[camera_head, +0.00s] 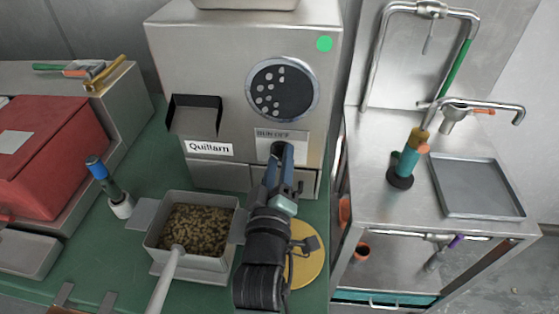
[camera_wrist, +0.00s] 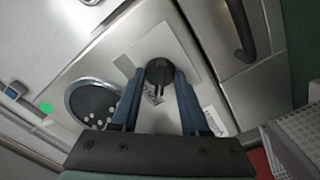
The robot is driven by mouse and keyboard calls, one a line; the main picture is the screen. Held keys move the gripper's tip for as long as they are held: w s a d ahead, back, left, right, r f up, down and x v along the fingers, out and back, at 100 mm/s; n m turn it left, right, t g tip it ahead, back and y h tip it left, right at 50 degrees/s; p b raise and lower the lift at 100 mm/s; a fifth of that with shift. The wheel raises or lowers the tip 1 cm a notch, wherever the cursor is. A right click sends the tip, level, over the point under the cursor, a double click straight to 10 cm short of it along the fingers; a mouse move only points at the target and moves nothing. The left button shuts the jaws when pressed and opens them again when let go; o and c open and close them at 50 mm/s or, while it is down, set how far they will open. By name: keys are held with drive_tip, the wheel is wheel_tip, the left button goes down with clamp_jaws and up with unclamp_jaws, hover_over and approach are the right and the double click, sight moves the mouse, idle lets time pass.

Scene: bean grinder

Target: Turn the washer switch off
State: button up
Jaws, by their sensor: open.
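A grey metal machine labelled "Quillam" (camera_head: 185,45) has a light switch plate (camera_head: 292,140) marked with RUN and OFF on its lower right front. A round black knob (camera_wrist: 158,70) sits on this plate in the wrist view. My gripper (camera_wrist: 157,82) has its two blue fingers open, one on either side of the knob. I cannot tell whether they touch it.
A round dotted window (camera_head: 282,90) and a green dot (camera_head: 324,44) are above the plate. A bin of brown beans (camera_head: 193,230) and a yellow disc (camera_head: 305,262) lie below. A red box (camera_head: 45,150) is left; a steel sink table (camera_head: 375,200) is right.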

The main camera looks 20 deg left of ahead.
clamp_jaws()
drive_tip(key=shift+m, duration=0.3)
idle(0.3)
drive_tip(key=m+b, duration=0.1)
drive_tip(key=m, duration=0.3)
drive_tip(key=shift+m, duration=0.3)
drive_tip(key=m+b, duration=0.1)
drive_tip(key=m, duration=0.3)
drive_tip(key=shift+a+m, duration=0.1)
drive_tip(key=shift+m, duration=0.2)
idle(0.3)
unclamp_jaws()
